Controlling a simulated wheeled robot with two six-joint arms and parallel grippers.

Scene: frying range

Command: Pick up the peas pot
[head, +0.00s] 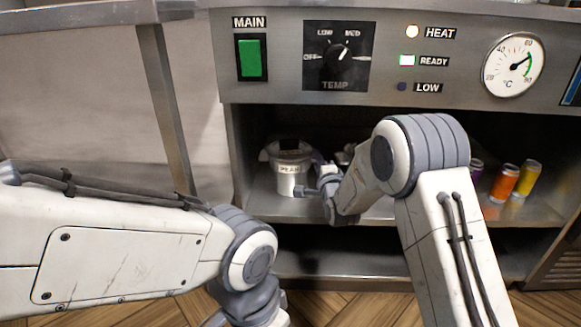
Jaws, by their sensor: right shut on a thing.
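The peas pot (290,181) is a small metal pot with a "PEAS" label, upright at the left of the open shelf under the control panel. Something dark shows at its top. My right gripper (314,190) is at the pot's right side, shut on it; its fingertips are small and partly hidden here. I cannot tell whether the pot is clear of the shelf. My left arm comes in from the left and bends down at the lower middle; its gripper is out of the picture.
The shelf (377,212) also holds an orange can (504,183), a yellow can (527,179) and a purple can (476,172) at the right. My right arm hides the shelf's middle. The control panel (280,60) overhangs the opening. A metal leg (165,100) stands left.

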